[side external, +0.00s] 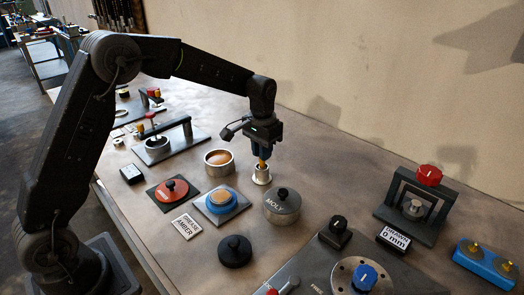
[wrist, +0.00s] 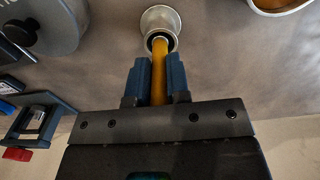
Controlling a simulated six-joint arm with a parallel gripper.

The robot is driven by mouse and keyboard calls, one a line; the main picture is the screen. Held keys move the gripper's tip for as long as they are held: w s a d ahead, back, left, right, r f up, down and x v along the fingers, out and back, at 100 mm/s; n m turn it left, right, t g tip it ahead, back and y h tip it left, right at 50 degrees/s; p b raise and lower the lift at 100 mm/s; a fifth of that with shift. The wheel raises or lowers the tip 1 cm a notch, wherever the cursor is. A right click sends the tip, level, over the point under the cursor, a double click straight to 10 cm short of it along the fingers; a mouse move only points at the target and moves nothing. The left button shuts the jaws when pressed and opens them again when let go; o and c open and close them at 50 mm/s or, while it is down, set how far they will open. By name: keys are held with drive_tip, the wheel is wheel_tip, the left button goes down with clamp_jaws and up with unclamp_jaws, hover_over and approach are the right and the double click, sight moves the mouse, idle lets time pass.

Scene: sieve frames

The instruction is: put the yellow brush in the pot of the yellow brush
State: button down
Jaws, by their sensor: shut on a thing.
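The yellow brush (wrist: 159,78) is between the two blue fingers of my gripper (wrist: 158,80), which is shut on its handle. In the wrist view its far end reaches into the mouth of a small metal pot (wrist: 160,20). In the side view the pot (side external: 261,174) stands on the bench directly below my gripper (side external: 262,155), and a short piece of the orange-yellow brush (side external: 262,165) shows between the fingers and the pot's rim. The brush looks about upright. Its lower end is hidden inside the pot, so I cannot tell whether it touches the bottom.
A wider dish with orange contents (side external: 218,159) stands just left of the pot. A grey lidded container marked MOLY (side external: 282,205) stands in front. A blue-based round pad (side external: 222,201), a red-topped disc (side external: 172,190) and a black knob (side external: 235,250) are nearby. Bare bench lies right of the pot.

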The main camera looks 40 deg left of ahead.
drive_tip(key=shift+f, duration=0.15)
drive_tip(key=c, duration=1.6)
unclamp_jaws()
drive_tip(key=shift+f, duration=0.1)
drive_tip(key=o, duration=0.5)
wheel_tip(320, 180, up, 11)
drive_tip(key=shift+r, duration=0.1)
drive_tip(key=shift+s+r, duration=0.1)
drive_tip(key=shift+r, duration=0.6)
